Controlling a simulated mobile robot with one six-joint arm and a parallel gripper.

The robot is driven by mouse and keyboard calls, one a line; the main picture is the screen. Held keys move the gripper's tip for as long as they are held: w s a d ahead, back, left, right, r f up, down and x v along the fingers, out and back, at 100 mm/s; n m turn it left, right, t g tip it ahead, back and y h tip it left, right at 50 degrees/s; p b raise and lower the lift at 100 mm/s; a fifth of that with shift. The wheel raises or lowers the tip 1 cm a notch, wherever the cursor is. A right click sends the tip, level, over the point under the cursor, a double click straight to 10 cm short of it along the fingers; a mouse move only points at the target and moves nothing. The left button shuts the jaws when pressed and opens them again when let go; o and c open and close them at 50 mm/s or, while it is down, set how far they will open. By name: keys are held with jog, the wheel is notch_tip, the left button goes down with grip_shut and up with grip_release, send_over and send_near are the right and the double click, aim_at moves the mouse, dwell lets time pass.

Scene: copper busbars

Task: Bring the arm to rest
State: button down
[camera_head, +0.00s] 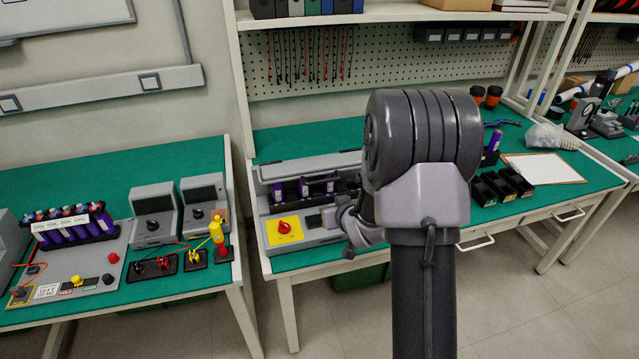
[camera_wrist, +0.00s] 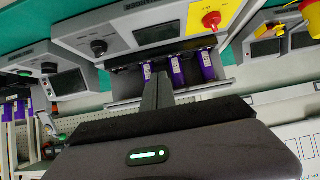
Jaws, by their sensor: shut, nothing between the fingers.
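My arm (camera_head: 422,150) stands in the middle of the head view, its dark forearm rising from the bottom edge to a thick rounded joint. My gripper is mostly hidden behind this joint in the head view. In the wrist view its narrow dark fingers (camera_wrist: 160,88) are together with nothing between them. They point toward the grey device (camera_head: 325,237) holding purple cells (camera_head: 304,190); the cells also show in the wrist view (camera_wrist: 177,70). I cannot tell the exact gap between gripper and device.
The device has a yellow panel (camera_head: 285,231) with a red knob. Black bins (camera_head: 502,185) and a clipboard (camera_head: 543,168) lie to the right on the green bench. A left bench (camera_head: 90,180) holds a battery rack (camera_head: 72,226) and two grey meters. A shelf (camera_head: 400,12) overhangs the back.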

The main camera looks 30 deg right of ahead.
jog(key=s+a+r+m+g, duration=0.1)
jog(key=s+a+r, duration=0.4)
jog(key=r, duration=0.3)
jog(key=s+a+r+m+g, duration=0.1)
jog(key=s+a+r, duration=0.4)
jog(key=r, duration=0.2)
jog(key=s+a+r+g+y, duration=0.1)
jog(key=s+a+r+y, duration=0.1)
jog(key=s+a, duration=0.5)
jog(key=s+a+r+g+y, duration=0.1)
jog(key=s+a, duration=0.5)
jog(key=s, duration=0.7)
jog(key=shift+s+a+r+g+y, duration=0.3)
jog(key=shift+a+r+g+y, duration=0.15)
jog(key=shift+r, duration=0.4)
jog(key=shift+d, duration=0.1)
